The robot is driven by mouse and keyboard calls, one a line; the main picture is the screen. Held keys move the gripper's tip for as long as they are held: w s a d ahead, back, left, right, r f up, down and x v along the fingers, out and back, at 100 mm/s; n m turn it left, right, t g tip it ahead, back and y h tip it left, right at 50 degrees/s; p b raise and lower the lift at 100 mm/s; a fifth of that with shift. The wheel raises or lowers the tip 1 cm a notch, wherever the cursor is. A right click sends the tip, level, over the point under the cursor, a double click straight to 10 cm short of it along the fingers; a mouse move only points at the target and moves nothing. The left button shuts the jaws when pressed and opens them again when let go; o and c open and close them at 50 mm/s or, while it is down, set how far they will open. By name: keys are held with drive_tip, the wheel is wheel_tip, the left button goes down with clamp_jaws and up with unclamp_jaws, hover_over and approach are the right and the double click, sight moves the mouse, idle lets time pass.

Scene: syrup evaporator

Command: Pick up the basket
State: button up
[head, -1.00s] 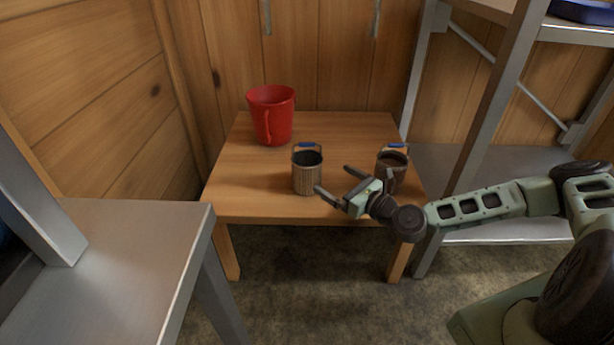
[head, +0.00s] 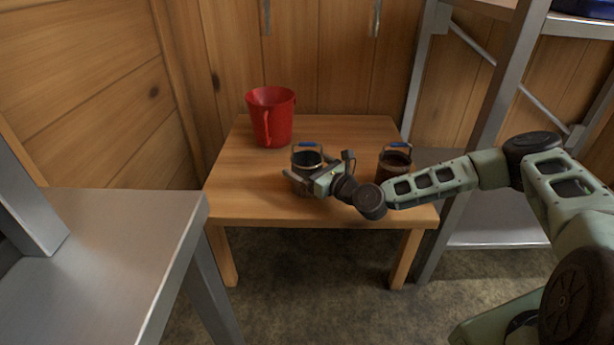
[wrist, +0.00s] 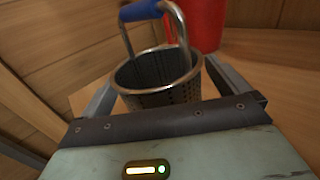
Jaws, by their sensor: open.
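A perforated metal basket (head: 306,160) with a blue-gripped wire handle stands upright on the wooden table. Its lower part is hidden behind my gripper in the head view. My gripper (head: 296,180) is open at the basket, coming from the right. In the wrist view the basket (wrist: 158,85) stands between the two fingers (wrist: 160,95), one on each side, with its handle raised at the top. I cannot tell whether the fingers touch it. A second, similar brown container (head: 394,165) with a blue-gripped handle stands at the table's right side.
A red bucket (head: 270,118) stands behind the basket on the wooden table (head: 240,205); it also shows in the wrist view (wrist: 205,22). A metal bench (head: 110,235) is at the left. A metal rack (head: 497,95) stands at the right.

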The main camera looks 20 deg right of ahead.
drive_tip(key=c, duration=1.1)
